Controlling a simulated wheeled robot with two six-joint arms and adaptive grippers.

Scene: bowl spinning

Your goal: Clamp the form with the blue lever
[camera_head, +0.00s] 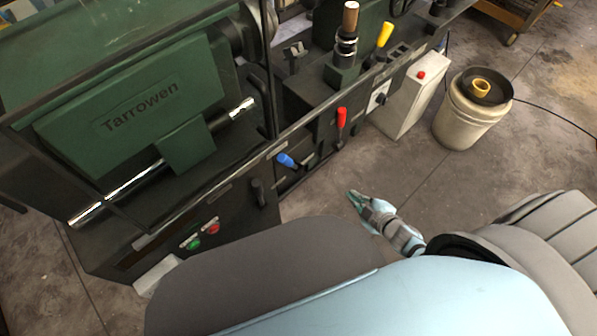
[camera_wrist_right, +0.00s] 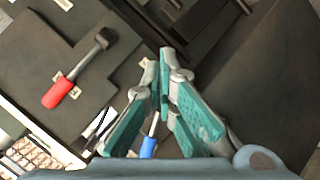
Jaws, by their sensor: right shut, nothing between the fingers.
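The blue lever (camera_head: 286,160) sticks out from the front of the dark green machine in the head view. In the right wrist view its blue grip (camera_wrist_right: 148,147) shows low in the picture, partly hidden behind my right gripper (camera_wrist_right: 164,100). My right gripper, also in the head view (camera_head: 354,196), is shut and empty, to the right of the blue lever and apart from it in that view. How far apart they are in depth I cannot tell. The form itself I cannot make out. My left gripper is not in view.
A red lever (camera_head: 341,118) stands right of the blue one; it also shows in the right wrist view (camera_wrist_right: 62,92). A yellow lever (camera_head: 384,35) is farther back. A white bucket (camera_head: 467,117) stands on the floor at right. Green and red buttons (camera_head: 212,228) sit on the machine's front.

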